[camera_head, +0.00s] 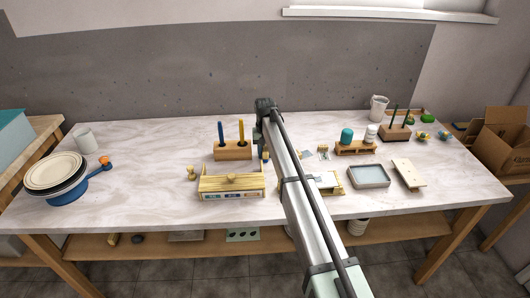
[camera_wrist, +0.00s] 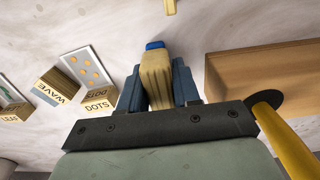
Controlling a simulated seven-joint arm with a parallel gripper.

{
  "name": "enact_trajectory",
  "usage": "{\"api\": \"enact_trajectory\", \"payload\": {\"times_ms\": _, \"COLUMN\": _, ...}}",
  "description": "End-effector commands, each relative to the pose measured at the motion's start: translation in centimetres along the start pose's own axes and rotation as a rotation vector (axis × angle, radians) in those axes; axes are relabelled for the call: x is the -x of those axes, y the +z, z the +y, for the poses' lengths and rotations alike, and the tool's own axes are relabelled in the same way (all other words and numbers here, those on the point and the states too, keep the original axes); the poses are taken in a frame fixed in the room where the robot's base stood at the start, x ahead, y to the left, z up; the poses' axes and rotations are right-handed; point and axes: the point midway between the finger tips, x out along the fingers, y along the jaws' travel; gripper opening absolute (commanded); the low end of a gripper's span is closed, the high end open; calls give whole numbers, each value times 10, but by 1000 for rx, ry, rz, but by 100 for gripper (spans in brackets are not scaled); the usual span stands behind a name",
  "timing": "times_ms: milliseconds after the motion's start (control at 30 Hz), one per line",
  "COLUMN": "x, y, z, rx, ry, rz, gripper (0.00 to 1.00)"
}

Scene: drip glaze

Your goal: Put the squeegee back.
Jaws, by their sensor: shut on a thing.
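My gripper (camera_wrist: 157,82) is shut on the squeegee (camera_wrist: 155,70), a pale wooden piece with a blue end, held between the two blue-grey fingers. In the head view my gripper (camera_head: 264,156) is low over the table, just right of a wooden block holder (camera_head: 233,151). A blue-handled tool (camera_head: 220,133) and a yellow-handled tool (camera_head: 241,132) stand upright in that holder. In the wrist view the holder (camera_wrist: 262,78) is right of the fingers, apart from the squeegee. My arm hides part of the table behind it.
A wooden box with labelled fronts (camera_head: 232,188) stands in front of the holder. Cards marked DOTS (camera_wrist: 99,100) and WAVE (camera_wrist: 56,86) are near the gripper. A grey tray (camera_head: 369,176) lies at right and stacked plates (camera_head: 55,172) at far left.

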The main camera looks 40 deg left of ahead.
Motion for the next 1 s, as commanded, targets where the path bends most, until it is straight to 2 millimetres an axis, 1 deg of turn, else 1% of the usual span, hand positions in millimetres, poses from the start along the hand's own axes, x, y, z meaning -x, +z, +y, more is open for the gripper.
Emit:
{"api": "enact_trajectory", "payload": {"times_ms": 67, "x": -2, "y": 0, "z": 0, "rx": 0, "ry": 0, "rz": 0, "gripper": 7}}
{"api": "enact_trajectory", "payload": {"times_ms": 100, "x": -3, "y": 0, "z": 0, "rx": 0, "ry": 0, "rz": 0, "gripper": 33}}
{"api": "enact_trajectory", "payload": {"times_ms": 367, "x": -2, "y": 0, "z": 0, "rx": 0, "ry": 0, "rz": 0, "gripper": 57}}
{"api": "enact_trajectory", "payload": {"times_ms": 600, "x": -2, "y": 0, "z": 0, "rx": 0, "ry": 0, "rz": 0, "gripper": 57}}
{"api": "enact_trajectory", "payload": {"times_ms": 733, "x": 5, "y": 0, "z": 0, "rx": 0, "ry": 0, "rz": 1, "gripper": 57}}
{"api": "enact_trajectory", "payload": {"times_ms": 867, "x": 22, "y": -1, "z": 0, "rx": 0, "ry": 0, "rz": 2, "gripper": 57}}
{"api": "enact_trajectory", "payload": {"times_ms": 1000, "x": 48, "y": -1, "z": 0, "rx": 0, "ry": 0, "rz": 2, "gripper": 57}}
